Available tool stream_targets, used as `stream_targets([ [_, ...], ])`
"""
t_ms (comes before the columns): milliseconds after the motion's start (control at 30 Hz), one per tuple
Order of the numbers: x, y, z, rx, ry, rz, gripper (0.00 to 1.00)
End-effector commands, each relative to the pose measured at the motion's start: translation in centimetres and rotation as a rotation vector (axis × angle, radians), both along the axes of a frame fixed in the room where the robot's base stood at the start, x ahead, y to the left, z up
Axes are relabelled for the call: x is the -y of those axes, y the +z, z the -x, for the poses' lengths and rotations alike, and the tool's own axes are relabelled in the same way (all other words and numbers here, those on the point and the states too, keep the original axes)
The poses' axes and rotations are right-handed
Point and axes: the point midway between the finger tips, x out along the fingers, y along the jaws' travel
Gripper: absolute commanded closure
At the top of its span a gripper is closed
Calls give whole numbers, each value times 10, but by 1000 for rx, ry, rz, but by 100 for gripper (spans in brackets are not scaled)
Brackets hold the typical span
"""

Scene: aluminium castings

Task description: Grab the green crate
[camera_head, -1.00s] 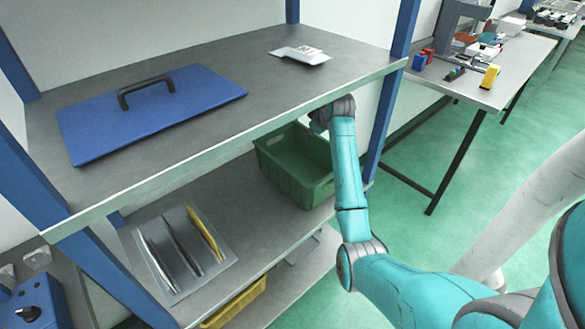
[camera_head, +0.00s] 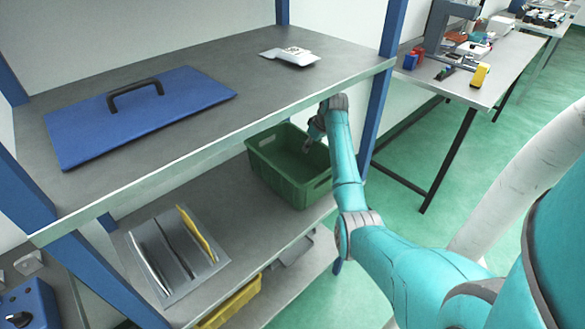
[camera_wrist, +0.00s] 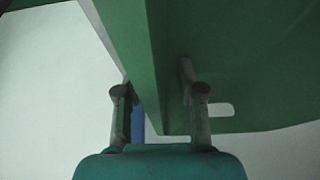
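The green crate (camera_head: 268,178) stands open and apparently empty on the middle shelf, at the right end near the blue post. My gripper (camera_head: 308,147) is at the crate's right side, with one finger showing against the crate's inside. In the wrist view the crate (camera_wrist: 240,65) fills the upper right, with a handle slot in one wall. The edge of a crate wall lies between the two fingers of my gripper (camera_wrist: 158,100). The fingers are apart, with a gap between the right finger and the wall. Whether the left finger touches the wall, I cannot tell.
The upper shelf (camera_head: 215,95) overhangs the crate; its front edge is close to my arm. A blue lid with a handle (camera_head: 140,115) lies on it. A grey rack (camera_head: 170,255) stands left of the crate. A blue post (camera_head: 385,90) is just right of my arm.

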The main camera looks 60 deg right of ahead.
Motion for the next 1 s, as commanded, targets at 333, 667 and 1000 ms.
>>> stream_targets([
  [333, 0, -6, -2, 0, 1, 1, 66],
  [667, 0, -6, -2, 0, 1, 1, 100],
  [1000, -2, -2, -7, 1, 2, 3, 100],
])
